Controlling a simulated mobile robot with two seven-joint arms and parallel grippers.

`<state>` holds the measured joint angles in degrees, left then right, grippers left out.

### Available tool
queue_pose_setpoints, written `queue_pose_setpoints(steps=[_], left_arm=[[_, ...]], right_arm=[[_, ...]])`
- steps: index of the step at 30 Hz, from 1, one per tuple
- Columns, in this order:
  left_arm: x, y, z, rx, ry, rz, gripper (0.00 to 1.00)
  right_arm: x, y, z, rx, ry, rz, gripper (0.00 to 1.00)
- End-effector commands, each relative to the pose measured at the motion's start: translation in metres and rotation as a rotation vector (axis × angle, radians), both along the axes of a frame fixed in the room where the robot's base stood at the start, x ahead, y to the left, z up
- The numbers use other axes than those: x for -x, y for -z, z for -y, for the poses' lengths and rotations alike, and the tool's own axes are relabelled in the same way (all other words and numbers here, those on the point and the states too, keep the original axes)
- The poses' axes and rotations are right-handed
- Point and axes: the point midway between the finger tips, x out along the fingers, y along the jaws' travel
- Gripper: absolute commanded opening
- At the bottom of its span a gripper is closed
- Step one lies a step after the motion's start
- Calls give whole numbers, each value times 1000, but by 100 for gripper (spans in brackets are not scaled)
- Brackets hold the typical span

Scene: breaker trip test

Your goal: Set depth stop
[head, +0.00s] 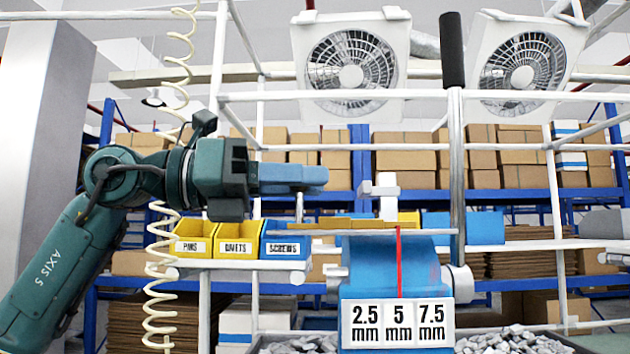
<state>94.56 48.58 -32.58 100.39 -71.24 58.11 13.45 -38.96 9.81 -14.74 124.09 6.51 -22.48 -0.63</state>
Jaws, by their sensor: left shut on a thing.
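A blue press-like fixture (385,268) stands right of centre. Its white scale plate (398,324) reads 2.5 mm, 5 mm and 7.5 mm. A thin red pointer (398,265) hangs above the 5 mm mark. A pale horizontal bar (355,232) crosses above the scale at the pointer's top. A thin grey post (299,208) rises near the bar's left part. My left gripper (312,177) is above and left of the scale, its blue-grey fingers shut at the top of this post. The fingers hide the grip itself. My right gripper is out of view.
Yellow and blue bins (236,240) labelled pins, rivets and screws sit below my left gripper. A tall lever with a black handle (452,50) stands right of the scale. A coiled cream cable (160,270) hangs near my left arm. Trays of grey parts (515,342) lie in front.

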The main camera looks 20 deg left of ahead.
Motion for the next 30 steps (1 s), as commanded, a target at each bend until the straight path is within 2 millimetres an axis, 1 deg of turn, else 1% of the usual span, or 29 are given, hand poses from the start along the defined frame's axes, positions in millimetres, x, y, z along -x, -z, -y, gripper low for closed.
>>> queue_pose_setpoints(steps=[3,4,10,17,20,23,26,30], left_arm=[[0,0,0,1,0,0,0],[0,0,0,1,0,0,25],[0,0,0,0,0,1,41],[0,0,0,0,0,1,42],[2,0,-4,1,-1,0,42],[7,1,-16,2,-4,1,42],[16,1,-34,3,-5,1,42],[31,1,-63,3,-5,-1,42]], right_arm=[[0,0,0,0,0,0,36],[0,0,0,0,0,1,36],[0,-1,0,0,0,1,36],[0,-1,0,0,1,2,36],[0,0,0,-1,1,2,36],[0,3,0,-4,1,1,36],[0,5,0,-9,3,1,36],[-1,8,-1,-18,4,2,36]])
